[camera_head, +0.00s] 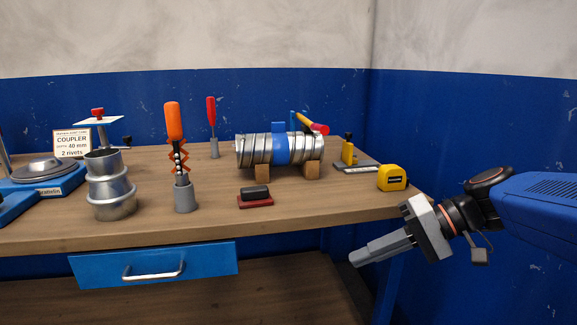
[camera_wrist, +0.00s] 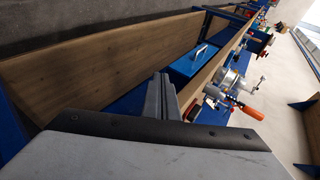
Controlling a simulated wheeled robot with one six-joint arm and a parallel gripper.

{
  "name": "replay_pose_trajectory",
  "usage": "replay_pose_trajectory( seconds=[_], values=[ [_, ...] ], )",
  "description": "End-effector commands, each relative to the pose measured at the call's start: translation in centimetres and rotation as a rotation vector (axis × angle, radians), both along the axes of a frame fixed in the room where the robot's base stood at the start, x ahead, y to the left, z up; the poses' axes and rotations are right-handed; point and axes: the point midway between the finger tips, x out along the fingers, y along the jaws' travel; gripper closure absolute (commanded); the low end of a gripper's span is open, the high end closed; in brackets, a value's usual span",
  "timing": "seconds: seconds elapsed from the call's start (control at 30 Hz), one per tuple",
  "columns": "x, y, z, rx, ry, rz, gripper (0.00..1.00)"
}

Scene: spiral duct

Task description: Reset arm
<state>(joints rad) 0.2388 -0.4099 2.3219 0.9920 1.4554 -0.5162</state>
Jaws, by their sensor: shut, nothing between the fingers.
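My gripper (camera_head: 367,254) hangs in front of the bench's right front corner in the head view, below the tabletop level, pointing left and slightly down. Its fingers are together with nothing between them. In the wrist view the closed fingers (camera_wrist: 164,97) show in the middle, with the drawer and bench beyond them. The fingers appear apart from the bench. My blue arm reaches in from the right edge of the head view.
The wooden workbench (camera_head: 330,215) holds a spiral duct (camera_head: 254,150) on wooden blocks, a yellow tape measure (camera_head: 392,178), an orange-handled tool (camera_head: 174,122), a metal coupler (camera_head: 110,190) and a dark-red block (camera_head: 255,197). A blue drawer (camera_head: 110,267) sits below. Space before the bench is free.

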Motion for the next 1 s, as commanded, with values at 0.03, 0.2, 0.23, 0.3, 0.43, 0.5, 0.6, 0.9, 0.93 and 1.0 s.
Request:
replay_pose_trajectory(
  seconds=[0.03,0.2,0.23,0.3,0.43,0.5,0.6,0.9,0.93,1.0],
  values=[
    [-1.6,-0.2,-1.6,-0.083,0.012,-0.003,1.0],
    [-5.6,-3.2,-7.0,-0.378,0.027,-0.053,1.0],
    [-6.2,-3.9,-7.8,-0.429,0.021,-0.063,1.0],
    [-7.3,-5.7,-9.4,-0.544,-0.003,-0.092,1.0],
    [-8.6,-9.2,-11.3,-0.728,-0.07,-0.147,1.0],
    [-8.9,-10.8,-11.8,-0.807,-0.115,-0.173,1.0],
    [-9.1,-12.5,-12.1,-0.886,-0.168,-0.202,1.0],
    [-9.1,-13.9,-12.2,-0.951,-0.22,-0.227,1.0],
    [-9.1,-13.9,-12.2,-0.951,-0.22,-0.228,1.0],
    [-9.1,-13.9,-12.2,-0.95,-0.22,-0.228,1.0]
  ],
)
